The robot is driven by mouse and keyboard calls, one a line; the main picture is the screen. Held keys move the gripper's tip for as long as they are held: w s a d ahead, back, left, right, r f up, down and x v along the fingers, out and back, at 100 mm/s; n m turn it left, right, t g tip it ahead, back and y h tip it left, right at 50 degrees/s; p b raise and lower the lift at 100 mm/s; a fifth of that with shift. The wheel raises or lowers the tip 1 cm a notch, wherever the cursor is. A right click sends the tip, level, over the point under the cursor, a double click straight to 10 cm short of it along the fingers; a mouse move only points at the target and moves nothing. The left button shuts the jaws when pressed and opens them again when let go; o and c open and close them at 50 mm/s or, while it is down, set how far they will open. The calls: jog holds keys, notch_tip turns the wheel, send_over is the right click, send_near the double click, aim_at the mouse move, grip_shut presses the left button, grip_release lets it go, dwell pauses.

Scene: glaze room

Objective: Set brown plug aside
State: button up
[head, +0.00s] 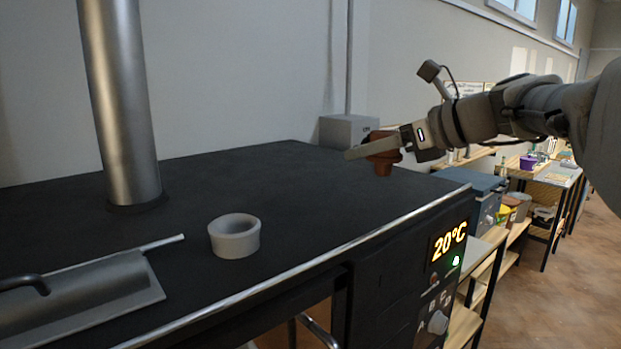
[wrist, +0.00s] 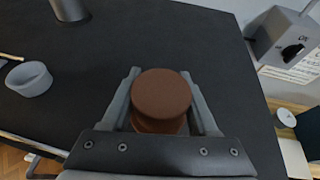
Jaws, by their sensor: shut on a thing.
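The brown plug (head: 383,148) is held between the fingers of my gripper (head: 372,151), which is shut on it. In the wrist view the plug's round top (wrist: 161,93) shows between the two fingers. In the head view the plug is over the right part of the dark kiln top, near its far right corner. I cannot tell for sure how far it is above the surface. A pale grey ring-shaped collar (head: 234,236) stands on the kiln top, to the left of the plug and apart from it; it also shows in the wrist view (wrist: 30,79).
The dark kiln top (head: 290,190) has free room between the collar and the plug. A metal flue pipe (head: 120,100) rises at the back left. A grey hinged lid with a handle (head: 85,295) lies front left. A grey box (head: 345,130) is on the wall behind. The front panel display (head: 450,240) reads 20°C.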

aim_at(356, 199)
jog(key=shift+x, duration=1.25)
jog(key=shift+w+f, duration=0.1)
jog(key=shift+f, duration=0.3)
jog(key=shift+f+b, duration=0.35)
jog(key=shift+f, duration=1.45)
jog(key=shift+f, duration=0.2)
jog(key=o, duration=1.4)
jog(key=shift+r, duration=0.1)
